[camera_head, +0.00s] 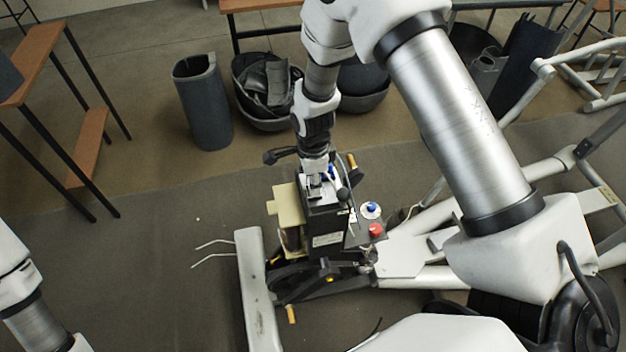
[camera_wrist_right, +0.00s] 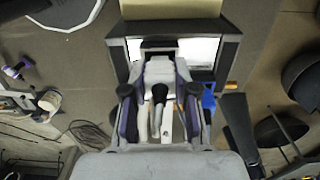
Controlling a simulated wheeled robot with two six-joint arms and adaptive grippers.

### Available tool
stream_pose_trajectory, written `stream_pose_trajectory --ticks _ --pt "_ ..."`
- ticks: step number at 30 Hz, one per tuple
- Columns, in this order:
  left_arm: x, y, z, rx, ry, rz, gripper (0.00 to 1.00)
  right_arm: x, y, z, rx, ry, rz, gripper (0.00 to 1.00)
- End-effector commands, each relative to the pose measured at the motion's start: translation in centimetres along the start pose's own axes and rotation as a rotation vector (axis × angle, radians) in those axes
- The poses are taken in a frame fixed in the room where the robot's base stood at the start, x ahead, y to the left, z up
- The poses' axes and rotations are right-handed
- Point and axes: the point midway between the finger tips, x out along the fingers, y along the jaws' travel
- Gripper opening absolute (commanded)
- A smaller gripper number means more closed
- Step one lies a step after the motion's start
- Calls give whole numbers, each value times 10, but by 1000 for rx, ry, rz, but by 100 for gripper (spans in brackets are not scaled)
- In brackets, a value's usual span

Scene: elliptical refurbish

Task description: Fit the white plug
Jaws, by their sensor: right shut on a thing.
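My right gripper (camera_head: 316,183) reaches down from above onto the top of a black box-shaped unit (camera_head: 326,224). In the right wrist view its two fingers with purple sides stand around a white piece, which looks like the white plug (camera_wrist_right: 159,72). The gripper (camera_wrist_right: 158,98) is shut on it. The plug's far end is at a dark recess in the black unit (camera_wrist_right: 118,62); I cannot tell how deep it sits. A black knob shows in front of the plug. In the head view the gripper largely hides the plug. My left gripper is out of view.
A red knob (camera_head: 376,230) and a blue-topped white knob (camera_head: 371,208) stand right of the unit. A cream block (camera_head: 289,206) is on its left. A pale frame bar (camera_head: 255,290) lies at front left. Dark bins (camera_head: 203,103) stand behind. Floor at left is mostly clear.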

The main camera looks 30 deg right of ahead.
Motion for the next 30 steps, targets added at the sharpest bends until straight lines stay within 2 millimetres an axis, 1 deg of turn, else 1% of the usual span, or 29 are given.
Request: stream_pose_trajectory --ticks 30 --pt "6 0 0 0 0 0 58 11 0 0 0 0 1 0"
